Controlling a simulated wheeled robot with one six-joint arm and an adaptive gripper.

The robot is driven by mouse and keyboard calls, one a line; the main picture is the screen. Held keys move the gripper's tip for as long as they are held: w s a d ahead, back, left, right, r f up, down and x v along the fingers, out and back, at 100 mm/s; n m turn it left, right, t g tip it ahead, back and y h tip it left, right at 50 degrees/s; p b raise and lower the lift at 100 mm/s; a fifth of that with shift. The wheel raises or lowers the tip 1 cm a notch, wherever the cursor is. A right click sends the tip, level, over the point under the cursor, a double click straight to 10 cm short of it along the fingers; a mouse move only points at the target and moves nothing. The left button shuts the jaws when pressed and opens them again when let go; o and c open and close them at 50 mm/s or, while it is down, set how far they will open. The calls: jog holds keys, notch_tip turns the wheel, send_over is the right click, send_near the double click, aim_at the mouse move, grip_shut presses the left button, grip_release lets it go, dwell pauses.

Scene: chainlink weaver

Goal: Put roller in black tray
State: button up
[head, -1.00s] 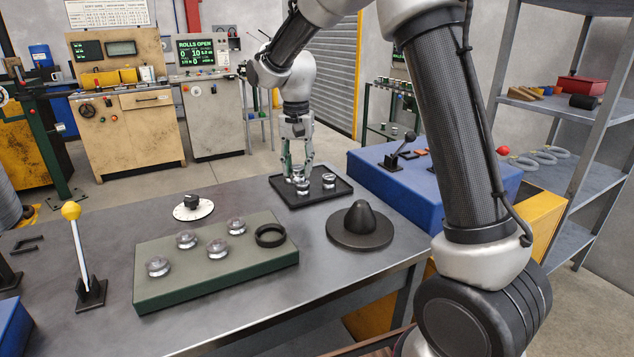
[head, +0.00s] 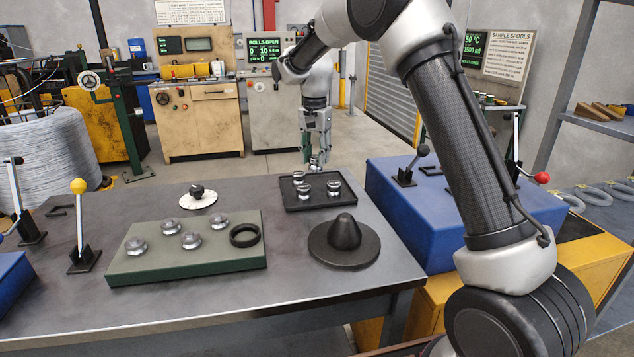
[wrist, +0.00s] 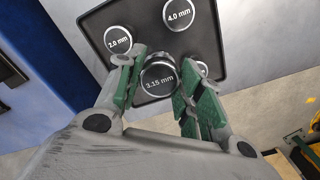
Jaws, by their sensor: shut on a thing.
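My gripper (head: 315,160) is at the far edge of the black tray (head: 318,206), shut on a metal roller (wrist: 158,78) marked 3.15 mm in the wrist view. The held roller appears raised above the tray; its exact height is hard to tell. Three rollers stand in the tray in the head view, one at the back left (head: 299,177), one at the front left (head: 303,192) and one at the right (head: 333,188). In the wrist view, labels read 2.0 mm (wrist: 117,40) and 4.0 mm (wrist: 178,14); another roller (wrist: 202,68) is mostly hidden behind a finger.
A green block (head: 190,268) holds several similar rollers and a black ring (head: 245,235). A black cone on a disc (head: 344,233) stands in front of the tray. A blue box with levers (head: 400,195) stands right of it. A white dial (head: 198,198) is left.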

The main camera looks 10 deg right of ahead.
notch_tip(320, 180, down, 7)
jog(key=shift+r, duration=0.2)
jog(key=shift+f, duration=0.1)
jog(key=o, duration=1)
